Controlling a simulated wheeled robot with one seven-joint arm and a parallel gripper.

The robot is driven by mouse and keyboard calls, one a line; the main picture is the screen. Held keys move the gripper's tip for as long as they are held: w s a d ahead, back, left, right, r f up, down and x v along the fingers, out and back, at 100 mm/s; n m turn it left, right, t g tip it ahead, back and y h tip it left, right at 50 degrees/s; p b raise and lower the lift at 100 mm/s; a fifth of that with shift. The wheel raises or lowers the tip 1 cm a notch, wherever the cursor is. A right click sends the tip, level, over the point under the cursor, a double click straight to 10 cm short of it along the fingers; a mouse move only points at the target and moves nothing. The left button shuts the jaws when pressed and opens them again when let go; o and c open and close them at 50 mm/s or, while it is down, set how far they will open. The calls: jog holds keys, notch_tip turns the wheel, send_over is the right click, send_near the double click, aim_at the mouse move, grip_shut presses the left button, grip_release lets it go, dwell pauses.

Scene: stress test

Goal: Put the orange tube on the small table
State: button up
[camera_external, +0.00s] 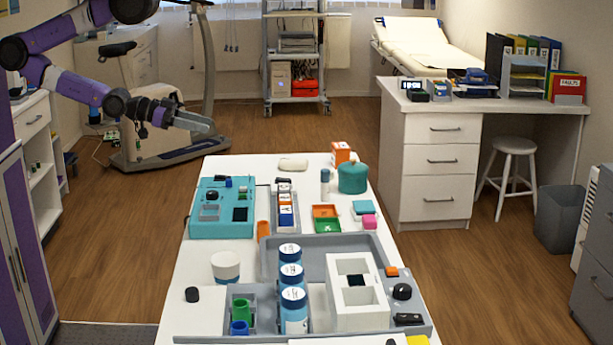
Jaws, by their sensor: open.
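A small upright orange piece (264,230), which looks like the orange tube, stands on the long white table (205,262), just left of the grey tray's back corner. It is small in view, so I cannot be sure of its shape. The white table fills the middle of the view; I cannot tell whether it is the small table. My gripper (207,124) is open, with nothing visible in it. It is in the air at the upper left, beyond the table's back left corner and well apart from the orange piece.
A desk (438,150) and stool (515,146) stand right. An exercise bike (160,150) is beyond my gripper.

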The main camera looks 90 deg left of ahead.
jog(key=shift+s+a+r, duration=0.15)
jog(key=shift+r, duration=0.2)
